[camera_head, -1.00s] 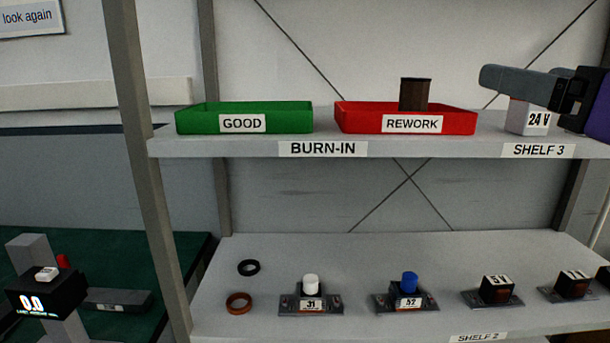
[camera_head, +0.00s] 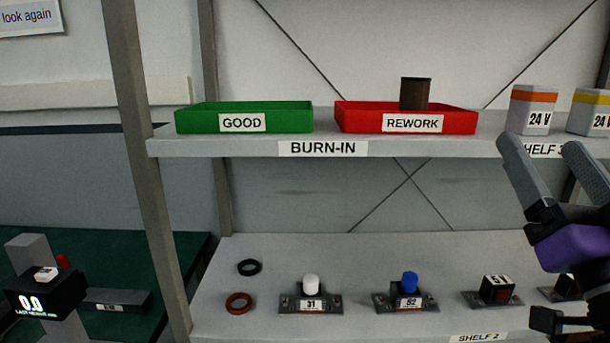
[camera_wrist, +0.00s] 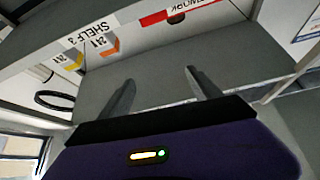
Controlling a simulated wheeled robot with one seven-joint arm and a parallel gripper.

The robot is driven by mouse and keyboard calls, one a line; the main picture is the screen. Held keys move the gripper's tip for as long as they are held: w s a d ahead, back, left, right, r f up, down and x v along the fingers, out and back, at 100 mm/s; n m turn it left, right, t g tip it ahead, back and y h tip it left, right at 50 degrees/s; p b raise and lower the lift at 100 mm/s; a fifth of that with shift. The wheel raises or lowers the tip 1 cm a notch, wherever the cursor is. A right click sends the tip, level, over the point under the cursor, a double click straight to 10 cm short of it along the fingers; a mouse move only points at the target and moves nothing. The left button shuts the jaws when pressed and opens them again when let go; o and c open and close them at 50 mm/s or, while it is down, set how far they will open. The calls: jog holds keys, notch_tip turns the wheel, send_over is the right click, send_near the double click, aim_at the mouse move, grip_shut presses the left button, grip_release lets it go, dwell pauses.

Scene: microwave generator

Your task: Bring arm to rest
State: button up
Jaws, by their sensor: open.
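My gripper (camera_head: 540,165) is at the right edge of the head view, in front of the shelving, with its fingers pointing up. The two grey fingers are spread apart with nothing between them. In the wrist view my gripper (camera_wrist: 160,85) also shows open and empty, with the upper shelf and its labels beyond the fingertips. The gripper hides part of the SHELF 3 label and the right end of the lower shelf.
The upper shelf holds a green GOOD tray (camera_head: 243,118), a red REWORK tray (camera_head: 358,119) with a dark brown block (camera_head: 415,95) in it, and 24 V boxes (camera_head: 531,108). The lower shelf (camera_head: 350,260) holds several small mounted units and two rings (camera_head: 239,303).

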jog(key=s+a+f+g, duration=0.1)
jog(key=s+f, duration=0.2)
jog(key=f, duration=0.5)
jog(key=s+a+f+g+h, duration=0.1)
jog(key=s+f, duration=0.3)
jog(key=f, duration=0.3)
jog(key=s+a+f, duration=0.1)
jog(key=s+f, duration=0.2)
jog(key=f, duration=0.5)
jog(key=s+a+f+n+g+y, duration=0.1)
jog(key=s+a+f+g, duration=0.1)
jog(key=s+f, duration=0.7)
jog(key=s+a+f+n+g+y, duration=0.1)
jog(key=s+a+f+g, duration=0.1)
jog(key=s+f+g, duration=0.3)
jog(key=s+f, duration=0.4)
jog(key=s, duration=0.5)
jog(key=shift+a+f, duration=0.25)
jog(key=shift+f, duration=0.1)
